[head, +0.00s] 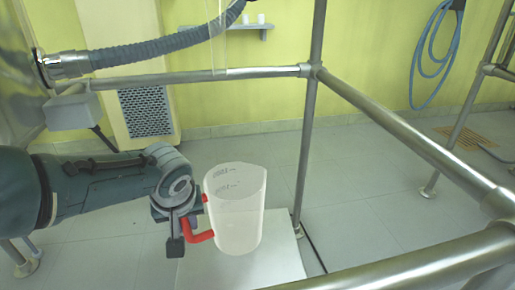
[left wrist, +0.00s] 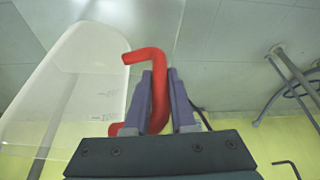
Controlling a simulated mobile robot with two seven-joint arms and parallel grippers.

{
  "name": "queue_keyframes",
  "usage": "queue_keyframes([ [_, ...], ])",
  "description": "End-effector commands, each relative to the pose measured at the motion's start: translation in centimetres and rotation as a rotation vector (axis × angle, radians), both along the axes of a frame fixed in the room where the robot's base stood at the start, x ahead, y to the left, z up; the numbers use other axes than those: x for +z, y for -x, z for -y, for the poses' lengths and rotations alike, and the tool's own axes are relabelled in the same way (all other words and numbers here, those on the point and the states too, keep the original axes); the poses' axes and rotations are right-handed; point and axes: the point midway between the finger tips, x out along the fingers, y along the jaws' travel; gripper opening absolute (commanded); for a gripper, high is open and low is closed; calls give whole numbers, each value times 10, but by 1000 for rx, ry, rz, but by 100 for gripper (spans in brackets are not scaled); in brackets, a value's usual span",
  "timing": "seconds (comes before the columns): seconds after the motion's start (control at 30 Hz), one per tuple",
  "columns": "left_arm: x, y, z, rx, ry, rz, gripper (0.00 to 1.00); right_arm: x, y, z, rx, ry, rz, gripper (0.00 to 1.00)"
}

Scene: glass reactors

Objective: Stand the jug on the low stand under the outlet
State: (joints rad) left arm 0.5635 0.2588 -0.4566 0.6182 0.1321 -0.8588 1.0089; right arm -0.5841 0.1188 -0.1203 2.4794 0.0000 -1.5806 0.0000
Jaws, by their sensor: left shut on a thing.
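The jug (head: 236,215) is translucent white with grey scale marks and a red handle (head: 201,237). It looks upright in the head view. My left gripper (head: 184,215) is at the jug's left side, shut on the red handle. In the left wrist view, the handle (left wrist: 158,95) passes between the fingers of the left gripper (left wrist: 160,85), with the jug's pale wall (left wrist: 80,75) to the left. The low stand (head: 285,262) is a pale flat plate. The jug overlaps it in the head view; I cannot tell whether its base touches. The right gripper is not in view.
Metal frame tubes surround the spot: an upright post (head: 308,130) behind right, a horizontal bar (head: 200,77) behind and a thick rail (head: 415,140) at right. A clear glass tube (head: 218,45) hangs above the jug. A grey corrugated hose (head: 160,47) crosses the upper left.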

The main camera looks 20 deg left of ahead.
Motion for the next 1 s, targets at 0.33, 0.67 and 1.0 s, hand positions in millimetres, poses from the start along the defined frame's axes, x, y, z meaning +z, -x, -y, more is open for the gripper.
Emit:
queue_keyframes([
  [0.33,-44,-1,0,1,1,1,0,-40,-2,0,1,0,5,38],
  [0.67,-44,-1,0,1,0,2,0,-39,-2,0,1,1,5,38],
  [1.0,-47,0,0,0,1,-1,49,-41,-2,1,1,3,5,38],
])
